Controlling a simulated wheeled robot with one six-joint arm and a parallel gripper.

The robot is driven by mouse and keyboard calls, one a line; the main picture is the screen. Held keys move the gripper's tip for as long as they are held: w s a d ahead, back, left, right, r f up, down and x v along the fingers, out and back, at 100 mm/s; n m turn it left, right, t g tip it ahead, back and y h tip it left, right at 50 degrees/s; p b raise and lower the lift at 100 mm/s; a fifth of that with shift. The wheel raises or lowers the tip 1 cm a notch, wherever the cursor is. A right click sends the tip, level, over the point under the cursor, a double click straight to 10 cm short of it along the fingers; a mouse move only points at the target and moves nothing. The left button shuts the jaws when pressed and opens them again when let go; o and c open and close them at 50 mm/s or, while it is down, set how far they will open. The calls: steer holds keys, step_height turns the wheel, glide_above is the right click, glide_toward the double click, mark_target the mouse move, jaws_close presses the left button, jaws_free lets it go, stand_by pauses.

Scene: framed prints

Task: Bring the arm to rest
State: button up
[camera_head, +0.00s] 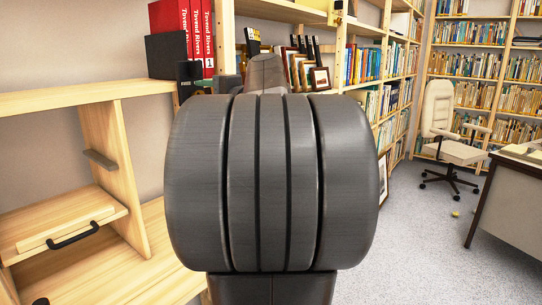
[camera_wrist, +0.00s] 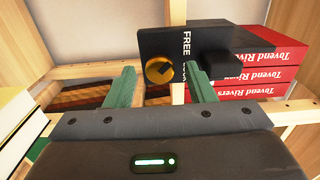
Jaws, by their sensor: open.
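My gripper (camera_wrist: 158,74) is open in the wrist view, with two green fingers spread apart and nothing seen held between them. Beyond the fingertips is a black box-like object (camera_wrist: 205,42) with white lettering and a round gold disc. I cannot tell whether the right finger touches it.
Red books (camera_wrist: 262,72) are near the black object; they also stand on the wooden shelf in the head view (camera_head: 184,28). Wooden shelving (camera_head: 110,150) is at left. Framed prints (camera_head: 320,78) stand behind my arm. An office chair (camera_head: 455,150) and desk (camera_head: 507,205) are at right, with open carpet before them.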

steer(key=shift+d, duration=0.1)
steer(key=v, duration=1.4)
steer(key=w+a+m+p, duration=0.8)
steer(key=a+m+p, duration=0.3)
steer(key=m+p, duration=0.5)
steer(key=shift+w+m+p, duration=0.25)
steer(key=shift+m+p, duration=0.15)
steer(key=shift+p, duration=2.05)
steer(key=shift+a+f, duration=0.1)
steer(key=shift+a, duration=0.05)
